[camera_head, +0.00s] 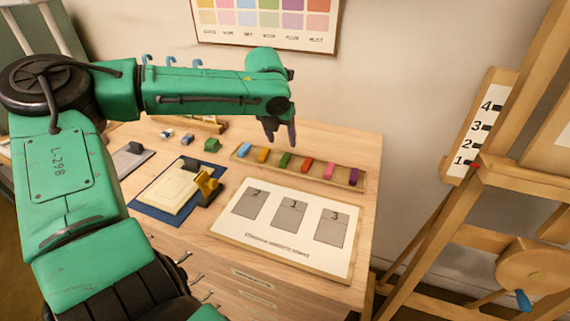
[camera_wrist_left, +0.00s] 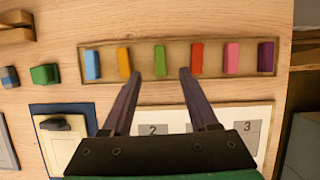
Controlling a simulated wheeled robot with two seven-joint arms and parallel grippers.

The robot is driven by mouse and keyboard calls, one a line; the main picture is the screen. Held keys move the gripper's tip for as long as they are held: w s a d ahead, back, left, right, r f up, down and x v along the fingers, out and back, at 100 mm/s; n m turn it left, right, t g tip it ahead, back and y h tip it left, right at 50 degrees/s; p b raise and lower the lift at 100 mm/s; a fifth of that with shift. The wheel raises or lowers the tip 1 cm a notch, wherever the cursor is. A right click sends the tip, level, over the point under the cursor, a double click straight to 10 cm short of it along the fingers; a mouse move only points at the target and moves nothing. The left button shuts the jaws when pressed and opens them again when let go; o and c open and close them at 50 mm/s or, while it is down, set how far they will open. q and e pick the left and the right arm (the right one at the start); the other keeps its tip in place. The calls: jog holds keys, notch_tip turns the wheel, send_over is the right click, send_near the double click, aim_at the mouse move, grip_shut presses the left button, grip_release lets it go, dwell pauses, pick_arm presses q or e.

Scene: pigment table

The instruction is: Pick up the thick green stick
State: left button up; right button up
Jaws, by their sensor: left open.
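A green stick (camera_head: 285,160) lies in a shallow wooden tray (camera_head: 240,156), between a yellow-orange and a red stick; it also shows in the left wrist view (camera_wrist_left: 160,59). A shorter, thicker-looking green block (camera_head: 212,145) sits on the table left of the tray and also shows in the left wrist view (camera_wrist_left: 45,74). My left gripper (camera_head: 280,131) is open and empty above the tray. In the left wrist view its fingertips (camera_wrist_left: 158,74) frame the tray's green stick from either side, apart from it. My right gripper is not in view.
The tray also holds blue, red, pink and purple sticks. A numbered board (camera_head: 225,228) lies in front of it. A blue mat (camera_head: 143,208) with a cream pad and a yellow-topped item (camera_head: 207,185) lies to the left. An easel (camera_head: 425,220) stands at the right.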

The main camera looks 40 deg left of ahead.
aim_at(285, 157)
pick_arm(q)
jog(key=x, duration=0.7)
jog(key=shift+s+f+b, duration=0.3)
jog(key=shift+s+b, duration=0.05)
jog(key=shift+w+f, duration=0.3)
grip_shut()
